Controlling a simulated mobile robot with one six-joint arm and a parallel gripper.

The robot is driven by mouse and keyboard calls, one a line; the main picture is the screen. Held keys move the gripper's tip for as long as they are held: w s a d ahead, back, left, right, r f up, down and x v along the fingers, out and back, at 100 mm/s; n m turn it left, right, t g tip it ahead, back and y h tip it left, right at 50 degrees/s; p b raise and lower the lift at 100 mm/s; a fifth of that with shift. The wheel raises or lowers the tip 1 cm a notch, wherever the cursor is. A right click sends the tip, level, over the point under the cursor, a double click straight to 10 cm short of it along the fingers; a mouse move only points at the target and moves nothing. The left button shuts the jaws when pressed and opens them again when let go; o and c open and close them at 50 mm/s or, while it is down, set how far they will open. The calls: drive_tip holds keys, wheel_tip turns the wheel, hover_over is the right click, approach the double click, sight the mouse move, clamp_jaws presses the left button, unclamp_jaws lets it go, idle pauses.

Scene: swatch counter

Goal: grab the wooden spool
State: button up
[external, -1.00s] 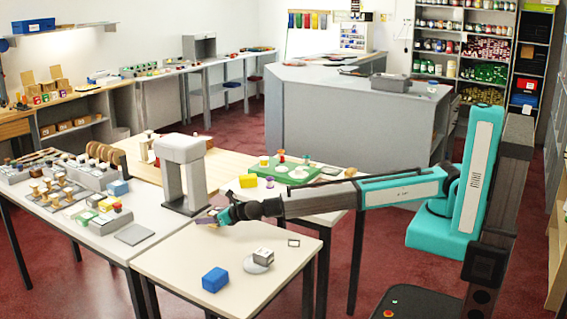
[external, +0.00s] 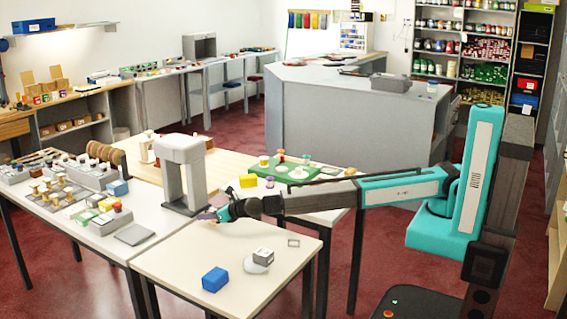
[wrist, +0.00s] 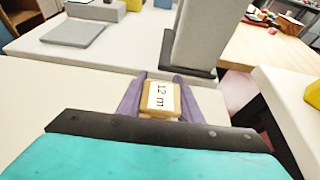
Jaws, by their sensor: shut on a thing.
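The wooden spool (wrist: 160,97), tan with a white label reading "12 m", sits between the two purple fingers of my gripper (wrist: 160,84) in the wrist view. The fingers are shut on its sides. In the external view my gripper (external: 208,215) is over the far left part of the near table, just in front of the grey arch stand. The spool is too small to make out there. The wrist view does not clearly show whether the spool touches the table.
The grey arch stand (external: 181,165) stands close behind my gripper. A grey plate (external: 135,235) lies to the left. A blue block (external: 215,279) and a grey box on a white disc (external: 263,257) are on the near table (external: 185,268). Its middle is clear.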

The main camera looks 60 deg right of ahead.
wheel_tip(320, 180, up, 2)
drive_tip(key=shift+r, duration=0.1)
drive_tip(key=s+d, duration=0.2)
drive_tip(key=s, duration=0.2)
drive_tip(key=s+d+r+b, duration=0.1)
drive_tip(key=s+d, duration=0.2)
drive_tip(key=s, duration=0.2)
drive_tip(key=s+d, duration=0.3)
drive_tip(key=s, duration=0.2)
drive_tip(key=shift+r, duration=0.25)
drive_tip(key=shift+a, duration=0.1)
idle(0.4)
